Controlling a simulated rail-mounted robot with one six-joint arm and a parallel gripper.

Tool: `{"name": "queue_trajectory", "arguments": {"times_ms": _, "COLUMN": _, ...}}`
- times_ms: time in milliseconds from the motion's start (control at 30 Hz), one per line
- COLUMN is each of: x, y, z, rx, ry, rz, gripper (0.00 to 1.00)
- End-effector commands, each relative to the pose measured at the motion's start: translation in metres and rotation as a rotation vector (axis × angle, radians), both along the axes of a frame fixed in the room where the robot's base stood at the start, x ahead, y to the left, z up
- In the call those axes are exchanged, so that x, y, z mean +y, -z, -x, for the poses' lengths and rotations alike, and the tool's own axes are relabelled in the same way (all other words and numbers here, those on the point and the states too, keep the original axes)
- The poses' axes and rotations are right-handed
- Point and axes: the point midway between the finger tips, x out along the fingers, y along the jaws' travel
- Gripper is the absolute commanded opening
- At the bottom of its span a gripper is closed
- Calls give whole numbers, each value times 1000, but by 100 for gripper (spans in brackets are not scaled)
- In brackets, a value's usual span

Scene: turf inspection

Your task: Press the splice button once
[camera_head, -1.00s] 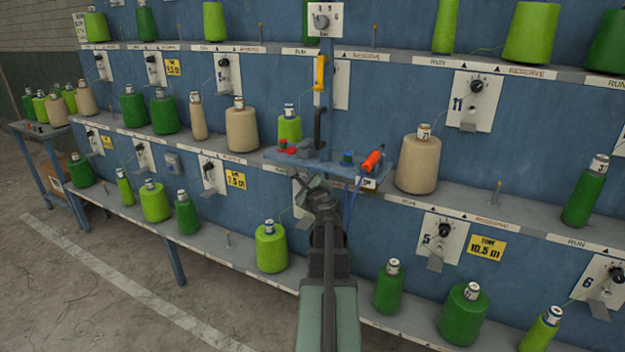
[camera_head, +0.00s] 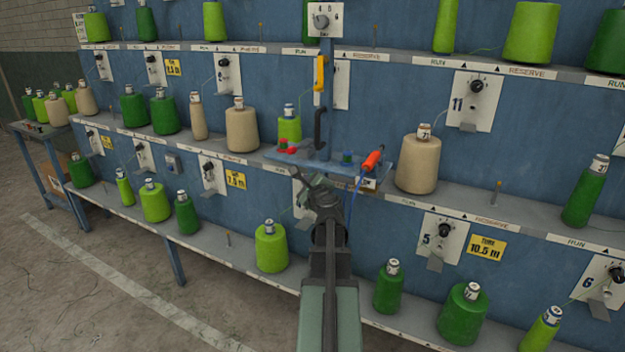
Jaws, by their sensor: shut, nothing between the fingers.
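A small blue shelf (camera_head: 325,167) juts out from the blue rack at mid-height. On its left end are small red parts (camera_head: 285,147), one raised like a button. A small blue-and-green knob (camera_head: 347,157) stands further right. I cannot read which of these is the splice button. My gripper (camera_head: 298,174) is shut and empty, just below the front left edge of the shelf, its tip pointing up and left. It appears apart from the red parts and the knob. My wrist hides part of the panel below the shelf.
An orange-handled tool (camera_head: 371,161) with a blue hose lies at the shelf's right end. A black upright handle (camera_head: 319,128) and a yellow handle (camera_head: 320,73) rise behind. A tan cone (camera_head: 418,164) stands right; a green cone (camera_head: 271,247) stands below left.

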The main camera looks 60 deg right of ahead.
Motion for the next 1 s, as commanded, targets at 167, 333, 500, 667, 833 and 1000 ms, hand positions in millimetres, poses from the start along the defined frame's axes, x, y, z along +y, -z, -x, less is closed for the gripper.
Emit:
{"name": "queue_trajectory", "arguments": {"times_ms": 167, "x": -2, "y": 0, "z": 0, "rx": 0, "ry": 0, "rz": 0, "gripper": 0}}
{"name": "queue_trajectory", "arguments": {"times_ms": 333, "x": -5, "y": 0, "z": -1, "rx": 0, "ry": 0, "rz": 0, "gripper": 0}}
{"name": "queue_trajectory", "arguments": {"times_ms": 500, "x": -7, "y": 0, "z": -1, "rx": 0, "ry": 0, "rz": 0, "gripper": 0}}
{"name": "queue_trajectory", "arguments": {"times_ms": 667, "x": -9, "y": 0, "z": -1, "rx": 0, "ry": 0, "rz": 0, "gripper": 0}}
{"name": "queue_trajectory", "arguments": {"times_ms": 833, "x": -10, "y": 0, "z": -1, "rx": -1, "ry": 1, "rz": 0, "gripper": 0}}
{"name": "queue_trajectory", "arguments": {"times_ms": 1000, "x": -10, "y": 0, "z": -1, "rx": 0, "ry": 0, "rz": 0, "gripper": 0}}
